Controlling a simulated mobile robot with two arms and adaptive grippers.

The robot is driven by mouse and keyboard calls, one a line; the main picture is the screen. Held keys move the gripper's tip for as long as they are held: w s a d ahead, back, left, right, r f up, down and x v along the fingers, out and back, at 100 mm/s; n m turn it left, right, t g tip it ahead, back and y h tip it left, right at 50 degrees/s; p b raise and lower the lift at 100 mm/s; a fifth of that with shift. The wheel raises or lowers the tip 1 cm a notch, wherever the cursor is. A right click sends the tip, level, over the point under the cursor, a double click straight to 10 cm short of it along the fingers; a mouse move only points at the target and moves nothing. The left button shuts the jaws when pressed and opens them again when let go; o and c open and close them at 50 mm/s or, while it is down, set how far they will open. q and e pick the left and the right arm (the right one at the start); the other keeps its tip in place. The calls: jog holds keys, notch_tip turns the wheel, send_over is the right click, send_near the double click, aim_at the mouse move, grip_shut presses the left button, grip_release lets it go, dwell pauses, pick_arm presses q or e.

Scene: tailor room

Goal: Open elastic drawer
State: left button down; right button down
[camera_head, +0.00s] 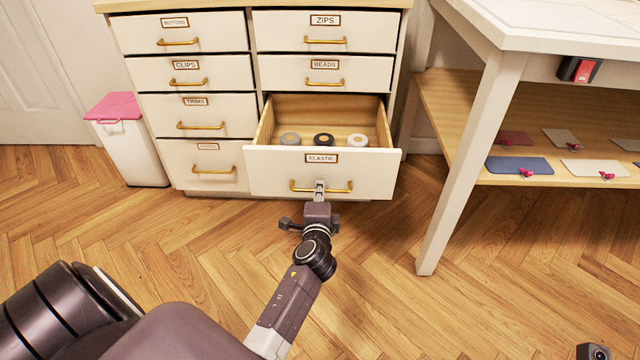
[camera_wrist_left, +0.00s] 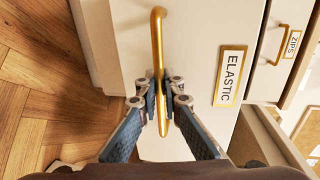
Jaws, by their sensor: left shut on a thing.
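The elastic drawer (camera_head: 275,170) is the bottom right drawer of the white cabinet and stands pulled out well past the other fronts. Its label (camera_head: 321,158) reads ELASTIC, and the label also shows in the left wrist view (camera_wrist_left: 230,77). Inside lie three rolls: a grey one (camera_head: 290,139), a black one (camera_head: 324,140) and a whitish one (camera_head: 357,140). My left gripper (camera_head: 320,187) is shut on the drawer's brass handle (camera_head: 340,188). In the left wrist view its fingers (camera_wrist_left: 161,100) close around the handle bar (camera_wrist_left: 158,40).
The other drawers, such as ZIPS (camera_head: 365,32) and BEADS (camera_head: 370,75), are closed. A white bin with a pink lid (camera_head: 115,106) stands left of the cabinet. A white table (camera_head: 560,25) with a lower shelf stands at right. The wooden floor before the drawer is clear.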

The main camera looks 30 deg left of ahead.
pick_arm(q)
jog(key=shift+s+d, duration=0.1)
dwell(0.3)
jog(key=c, duration=2.3)
grip_release()
jog(key=shift+c, duration=0.2)
jog(key=shift+s, duration=0.1)
jog(key=v, duration=0.7)
jog(key=shift+s+d, duration=0.1)
jog(key=shift+d, duration=0.05)
